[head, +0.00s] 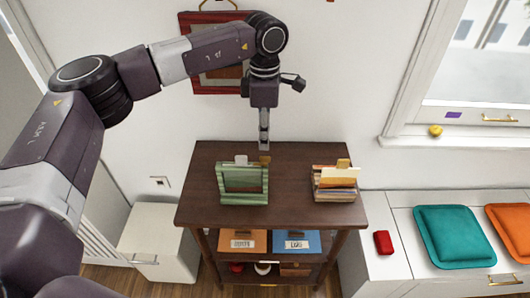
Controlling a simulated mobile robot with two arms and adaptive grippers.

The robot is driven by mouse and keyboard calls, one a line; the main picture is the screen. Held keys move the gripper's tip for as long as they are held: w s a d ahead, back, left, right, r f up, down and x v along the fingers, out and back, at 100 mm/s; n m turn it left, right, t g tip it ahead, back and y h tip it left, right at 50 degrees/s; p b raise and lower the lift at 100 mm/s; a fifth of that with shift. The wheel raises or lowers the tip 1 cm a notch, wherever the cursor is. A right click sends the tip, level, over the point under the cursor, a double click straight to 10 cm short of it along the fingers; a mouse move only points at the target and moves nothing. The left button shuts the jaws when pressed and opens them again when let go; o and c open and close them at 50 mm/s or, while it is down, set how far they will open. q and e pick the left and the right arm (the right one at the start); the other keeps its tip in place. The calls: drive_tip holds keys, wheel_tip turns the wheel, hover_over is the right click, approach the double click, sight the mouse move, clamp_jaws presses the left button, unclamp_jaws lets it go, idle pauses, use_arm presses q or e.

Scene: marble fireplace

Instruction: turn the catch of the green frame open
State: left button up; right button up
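The green frame (243,184) stands on the dark wooden table, near the middle of its top. I cannot tell whether either is the catch. My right gripper is out of view.
A holder with cards (335,185) stands on the table's right side. Orange (242,241) and blue (297,242) boxes sit on the shelf below. A red framed picture (187,50) hangs behind my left arm. A white bench (390,225) with cushions is at right.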

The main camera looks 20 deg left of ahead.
sight(264, 157)
use_arm(q)
wheel_tip(264, 157, down, 5)
drive_tip(key=shift+f+p, duration=0.15)
drive_tip(key=shift+p, duration=0.75)
drive_tip(key=shift+d+f, duration=0.1)
drive_tip(key=shift+f, duration=0.65)
clamp_jaws()
